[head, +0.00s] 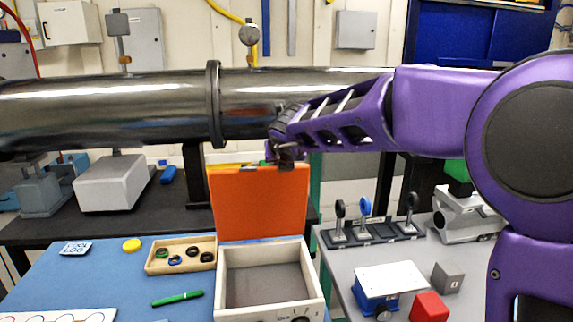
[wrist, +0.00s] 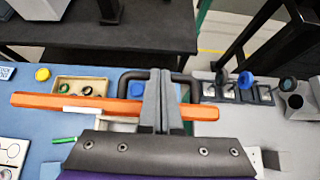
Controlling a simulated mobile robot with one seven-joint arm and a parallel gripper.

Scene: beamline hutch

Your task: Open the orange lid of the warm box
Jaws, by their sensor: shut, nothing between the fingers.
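The warm box (head: 317,285) is a pale, open-topped box on the blue bench top, and its grey inside shows in the head view. Its orange lid (head: 260,205) stands upright at the back edge of the box. My gripper (head: 284,160) is at the top edge of the lid, towards its right end. In the wrist view the lid (wrist: 80,103) is seen nearly edge-on, and my gripper's fingers (wrist: 160,78) are closed together across it with nothing between them. I cannot tell whether the fingers touch the lid.
A wooden tray (head: 151,268) with small rings sits left of the box. A green pen (head: 177,298) and a yellow disc (head: 131,245) lie nearby. A large steel pipe (head: 110,105) crosses behind the lid. A grey bench (head: 340,262) with optics mounts and blocks stands right.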

